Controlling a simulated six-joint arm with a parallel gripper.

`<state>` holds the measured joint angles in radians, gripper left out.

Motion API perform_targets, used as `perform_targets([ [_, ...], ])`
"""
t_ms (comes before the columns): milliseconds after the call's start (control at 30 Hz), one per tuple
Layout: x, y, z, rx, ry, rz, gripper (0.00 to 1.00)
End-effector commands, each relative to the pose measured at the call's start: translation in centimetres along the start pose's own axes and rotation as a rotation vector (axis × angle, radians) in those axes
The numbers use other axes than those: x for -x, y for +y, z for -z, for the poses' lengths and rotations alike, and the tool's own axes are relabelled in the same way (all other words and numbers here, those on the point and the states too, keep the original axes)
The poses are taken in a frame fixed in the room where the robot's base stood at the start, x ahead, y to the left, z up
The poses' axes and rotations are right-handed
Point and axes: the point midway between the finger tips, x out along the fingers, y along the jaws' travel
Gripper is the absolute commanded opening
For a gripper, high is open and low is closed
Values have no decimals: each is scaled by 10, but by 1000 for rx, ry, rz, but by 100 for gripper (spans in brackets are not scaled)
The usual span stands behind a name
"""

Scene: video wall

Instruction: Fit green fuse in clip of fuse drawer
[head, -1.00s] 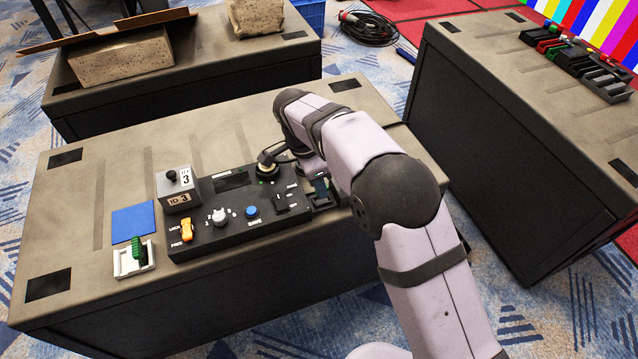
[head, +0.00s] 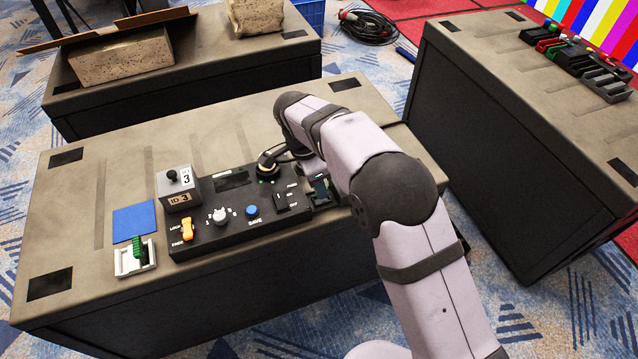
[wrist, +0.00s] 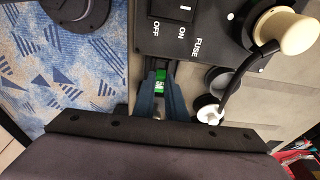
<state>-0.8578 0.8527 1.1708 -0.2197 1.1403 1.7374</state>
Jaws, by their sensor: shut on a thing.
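The green fuse (wrist: 160,87) shows in the wrist view as a small green block with a pale printed label. My gripper (wrist: 160,78) has blue fingers shut on it, one on each side. The fuse drawer is at the end of the black panel, near the FUSE label; in the head view its dark body (head: 322,193) is partly behind my arm. The fuse is at the drawer, but the clip is hidden by the fingers, and I cannot tell whether the fuse is seated.
The black panel (head: 225,237) carries switches and knobs. A beige-capped connector (wrist: 284,30) with a black cable is close beside my gripper. A white holder (head: 127,263) with a green-handled part, a blue square (head: 134,222) and an ID 3 block (head: 178,189) lie farther left.

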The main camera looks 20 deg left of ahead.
Motion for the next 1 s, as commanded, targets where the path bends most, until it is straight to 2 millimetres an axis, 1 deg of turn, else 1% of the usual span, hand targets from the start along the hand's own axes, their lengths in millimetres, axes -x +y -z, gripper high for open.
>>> perform_targets([
  [467, -1, 0, 0, 0, 0, 0, 0],
  [1000, -10, 0, -2, 0, 0, 0, 0],
])
